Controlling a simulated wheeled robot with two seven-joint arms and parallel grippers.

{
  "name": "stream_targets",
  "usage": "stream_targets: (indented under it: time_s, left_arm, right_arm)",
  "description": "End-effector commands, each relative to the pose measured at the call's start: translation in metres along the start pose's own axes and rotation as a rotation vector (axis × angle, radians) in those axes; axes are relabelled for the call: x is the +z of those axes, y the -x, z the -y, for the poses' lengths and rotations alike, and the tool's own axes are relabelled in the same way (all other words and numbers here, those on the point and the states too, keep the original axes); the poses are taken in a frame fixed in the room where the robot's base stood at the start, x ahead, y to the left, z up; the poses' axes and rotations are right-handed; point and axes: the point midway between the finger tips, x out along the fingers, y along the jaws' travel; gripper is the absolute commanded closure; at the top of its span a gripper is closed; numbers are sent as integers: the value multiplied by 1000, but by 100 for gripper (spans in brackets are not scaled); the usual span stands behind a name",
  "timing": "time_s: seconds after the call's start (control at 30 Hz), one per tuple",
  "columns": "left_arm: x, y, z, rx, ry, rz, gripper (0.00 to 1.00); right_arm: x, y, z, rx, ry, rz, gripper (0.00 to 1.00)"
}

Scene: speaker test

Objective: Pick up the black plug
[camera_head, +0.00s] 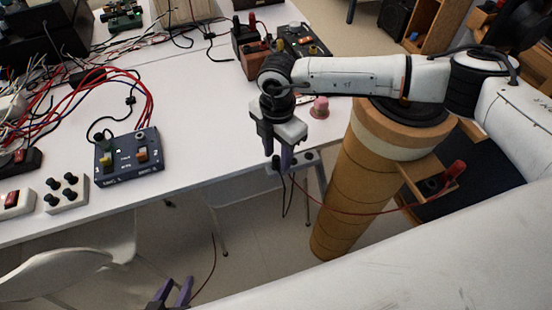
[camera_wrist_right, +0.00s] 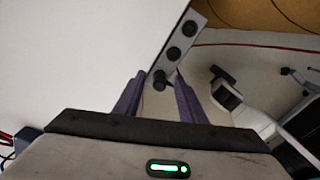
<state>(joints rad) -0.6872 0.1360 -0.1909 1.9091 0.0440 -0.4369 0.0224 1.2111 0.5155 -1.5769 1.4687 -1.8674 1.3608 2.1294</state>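A pale strip (camera_wrist_right: 184,47) with several round black plugs or sockets lies along the table edge; it shows in the head view (camera_head: 306,157) beside my right gripper. The nearest black plug (camera_wrist_right: 158,80) is at the strip's lower end in the right wrist view. My right gripper (camera_wrist_right: 159,76) points down over it with its purple fingers apart, one on each side; I cannot tell whether they touch it. In the head view the right gripper (camera_head: 278,164) partly hides that end of the strip. My left gripper (camera_head: 172,291) is open and empty at the bottom edge, below table height.
The white table (camera_head: 205,120) has clear room in its middle. A dark switch box (camera_head: 128,155) and a white box with black knobs (camera_head: 65,192) stand at left. A pink-topped knob (camera_head: 320,107) is behind my right gripper. A brown column (camera_head: 350,185) stands right; a red cable hangs before it.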

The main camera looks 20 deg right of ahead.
Motion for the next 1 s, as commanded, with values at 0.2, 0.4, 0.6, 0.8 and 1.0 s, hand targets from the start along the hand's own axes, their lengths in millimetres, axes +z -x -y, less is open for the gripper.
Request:
stream_targets:
  time_s: [0.2, 0.4, 0.6, 0.8, 1.0]
  left_arm:
    - [-2, 0, 0, 0, -1, -3, 69]
    - [-2, 0, 0, 0, -1, -4, 69]
    - [-2, 0, 0, 0, -1, -4, 69]
    - [-2, 0, 0, 0, 0, -4, 69]
    - [-1, -2, 0, 0, 0, -4, 69]
  right_arm:
    - [0, -9, 0, 1, 0, 1, 63]
    - [0, -9, 0, 1, 0, 0, 78]
    - [0, -8, 0, 1, 0, 0, 100]
    - [0, -8, 0, 2, 0, 0, 100]
    - [0, 14, -2, 6, 0, 0, 100]
